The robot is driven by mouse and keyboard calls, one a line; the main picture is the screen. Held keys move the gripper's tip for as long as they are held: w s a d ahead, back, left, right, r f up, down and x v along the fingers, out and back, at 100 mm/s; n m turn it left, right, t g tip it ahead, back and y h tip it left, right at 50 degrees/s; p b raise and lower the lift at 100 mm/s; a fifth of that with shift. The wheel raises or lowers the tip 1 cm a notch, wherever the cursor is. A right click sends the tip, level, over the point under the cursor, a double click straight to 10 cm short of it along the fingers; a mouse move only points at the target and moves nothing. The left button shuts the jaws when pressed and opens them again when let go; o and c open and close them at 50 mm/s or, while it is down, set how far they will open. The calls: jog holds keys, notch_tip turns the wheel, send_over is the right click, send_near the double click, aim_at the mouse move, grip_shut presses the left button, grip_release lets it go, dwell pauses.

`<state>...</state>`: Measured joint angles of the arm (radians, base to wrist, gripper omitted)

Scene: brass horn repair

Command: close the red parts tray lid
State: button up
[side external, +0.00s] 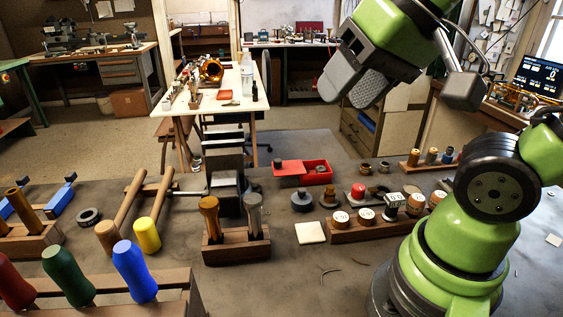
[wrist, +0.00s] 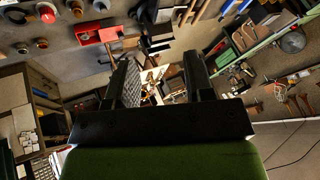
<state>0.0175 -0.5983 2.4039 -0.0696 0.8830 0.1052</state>
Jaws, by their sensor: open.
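The red parts tray (side external: 319,179) stands on the dark bench near the middle in the side external view. Its right part is open and shows a small grey item inside. A flat red piece, apparently the lid (side external: 287,168), extends to the left of the opening. In the wrist view the tray (wrist: 87,41) is at the upper left, with the flat red piece (wrist: 109,34) to its right. My gripper (side external: 352,86) is open and empty, high above the bench and apart from the tray. Its two fingers also show in the wrist view (wrist: 157,65).
A dark vise (side external: 228,180) stands left of the tray. A wooden rack with round-topped pieces (side external: 375,232) and several small fittings are to its right and front. A wooden block with two upright tools (side external: 237,250) stands in front of the vise. A pale square (side external: 310,232) lies on the bench.

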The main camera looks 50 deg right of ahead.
jog(key=w+d+f+m+g+h, duration=0.1)
jog(key=w+d+f+m+h, duration=0.2)
jog(key=w, duration=0.6)
jog(key=m+g+h, duration=0.2)
jog(key=m+g, duration=0.1)
jog(key=m, duration=0.1)
send_over(278, 160)
jog(key=s+a, duration=0.3)
jog(key=a, duration=0.1)
notch_tip(278, 160, down, 13)
jog(key=x, duration=1.1)
jog(key=shift+w+a, duration=0.15)
jog(key=shift+w+f, duration=0.1)
jog(key=shift+f, duration=0.3)
jog(key=shift+c, duration=0.2)
